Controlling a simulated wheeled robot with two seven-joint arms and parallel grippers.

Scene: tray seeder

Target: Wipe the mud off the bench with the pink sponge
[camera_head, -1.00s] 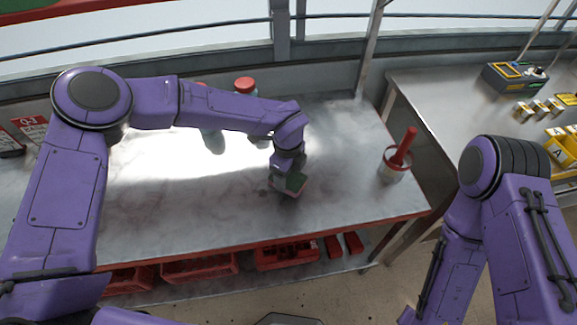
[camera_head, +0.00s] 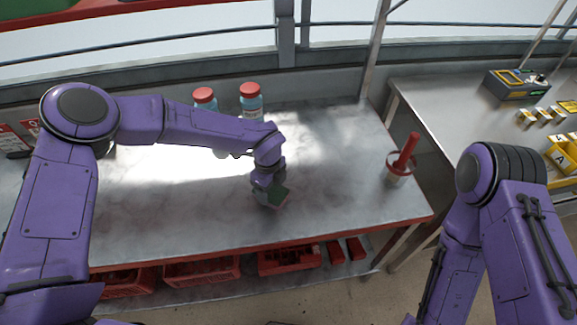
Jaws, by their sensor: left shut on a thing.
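My left gripper (camera_head: 266,183) is over the middle of the metal bench (camera_head: 340,180), pointing down. It is shut on the pink sponge (camera_head: 283,203), which shows a green upper face and a thin pinkish edge. The sponge is low at the bench top; whether it presses on the surface is hard to tell. The gripper hides part of the sponge. I cannot make out a clear mud patch; the bench top shows only faint grey mottling and bright glare. My right arm comes in at the right, and its gripper is out of view.
Two red-capped bottles (camera_head: 251,102) stand at the back of the bench behind my left arm. Red crates (camera_head: 200,270) sit on the shelf below. A second table (camera_head: 455,105) is at the right.

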